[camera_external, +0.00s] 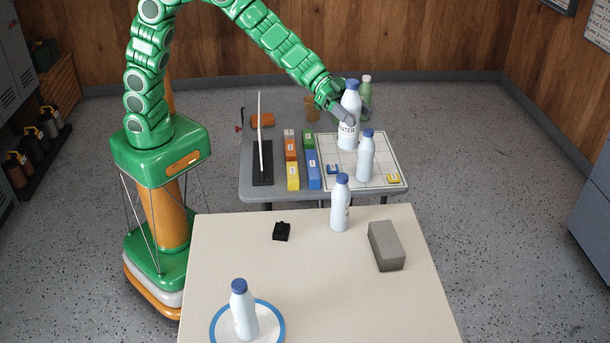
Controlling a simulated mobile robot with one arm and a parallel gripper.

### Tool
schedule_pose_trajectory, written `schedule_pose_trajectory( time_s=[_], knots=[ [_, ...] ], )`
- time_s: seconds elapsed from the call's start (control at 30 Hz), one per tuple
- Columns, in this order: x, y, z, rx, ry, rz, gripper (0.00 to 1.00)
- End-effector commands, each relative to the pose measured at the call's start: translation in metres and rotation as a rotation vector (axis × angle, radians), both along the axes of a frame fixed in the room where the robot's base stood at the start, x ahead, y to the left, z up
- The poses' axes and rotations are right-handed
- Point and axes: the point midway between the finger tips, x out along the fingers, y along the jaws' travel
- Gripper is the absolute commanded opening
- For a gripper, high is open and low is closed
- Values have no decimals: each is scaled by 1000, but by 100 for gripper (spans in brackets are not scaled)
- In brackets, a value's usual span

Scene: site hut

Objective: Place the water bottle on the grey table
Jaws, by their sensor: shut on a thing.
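My gripper (345,108) is shut on a white bottle (349,134) with a blue cap and a label reading "WATER". The bottle is upright over the back part of the grey table (257,188). I cannot tell whether its base touches the gridded white board (395,165) there. A similar blue-capped bottle (366,160) stands on that board in front of it. Another similar bottle (340,208) stands at the far edge of the beige table (310,285). One more (243,312) stands on a blue-rimmed plate (278,318). The labels of these are not readable.
Coloured boxes (312,170), a thin upright white panel on a black base (262,175), a brown cup (312,108) and a green bottle (366,92) crowd the grey table. A grey block (386,246) and a small black object (281,231) sit on the beige table.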

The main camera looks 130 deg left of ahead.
Motion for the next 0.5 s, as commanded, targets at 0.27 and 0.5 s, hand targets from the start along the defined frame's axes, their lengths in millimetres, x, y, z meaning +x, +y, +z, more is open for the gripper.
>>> schedule_pose_trajectory(
  time_s=[0.27, 0.5],
  knots=[
    [-7, 55, 1, 0, -2, 153, 14],
    [-20, 105, -1, 3, -3, 292, 14]
  ],
)
